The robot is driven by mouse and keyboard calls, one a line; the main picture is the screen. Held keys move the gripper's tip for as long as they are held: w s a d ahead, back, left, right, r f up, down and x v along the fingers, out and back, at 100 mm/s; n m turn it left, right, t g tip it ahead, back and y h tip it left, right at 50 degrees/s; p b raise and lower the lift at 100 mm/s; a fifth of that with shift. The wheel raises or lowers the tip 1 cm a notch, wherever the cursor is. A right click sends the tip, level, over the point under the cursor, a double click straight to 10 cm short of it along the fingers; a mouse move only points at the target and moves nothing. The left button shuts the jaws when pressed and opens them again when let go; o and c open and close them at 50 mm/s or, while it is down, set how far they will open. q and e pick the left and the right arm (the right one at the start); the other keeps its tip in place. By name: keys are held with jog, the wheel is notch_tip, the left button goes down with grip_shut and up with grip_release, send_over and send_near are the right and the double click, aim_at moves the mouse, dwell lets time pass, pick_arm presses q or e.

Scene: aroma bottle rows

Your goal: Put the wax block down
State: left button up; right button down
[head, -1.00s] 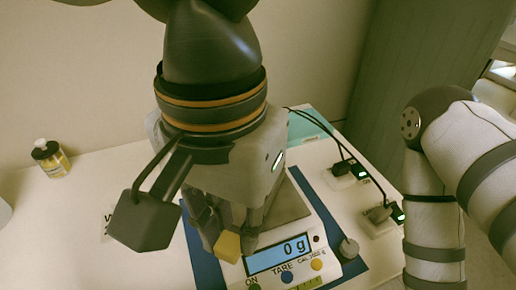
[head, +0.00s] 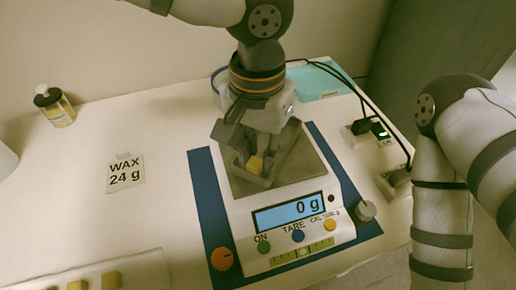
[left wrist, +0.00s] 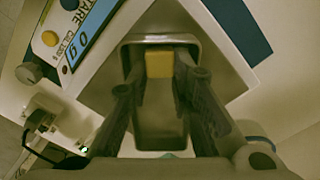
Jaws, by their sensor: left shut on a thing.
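A small yellow wax block (head: 256,164) is between the fingertips of my left gripper (head: 255,168), which is shut on it. The gripper points down over a grey metal tray (head: 287,154) on the pan of a blue-and-white scale (head: 205,190). In the left wrist view the block (left wrist: 159,64) shows inside the tray outline (left wrist: 158,128), near one end. I cannot tell whether the block touches the tray floor. The scale display (head: 290,213) reads 0 g. My right gripper is out of view; only its arm shows at the right.
A card reading "WAX 24 g" (head: 125,174) lies left of the scale. More yellow blocks sit in a pale holder (head: 120,272) at the front left. A small bottle (head: 55,106) stands at the back left. Cables and plugs (head: 385,137) lie right of the scale.

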aim_at(257, 158)
pick_arm(q)
jog(key=shift+f, duration=0.15)
jog(key=o, duration=0.5)
jog(key=shift+c, duration=0.2)
notch_tip(257, 158, up, 12)
jog(key=shift+r+p, duration=0.2)
jog(key=shift+p, duration=0.15)
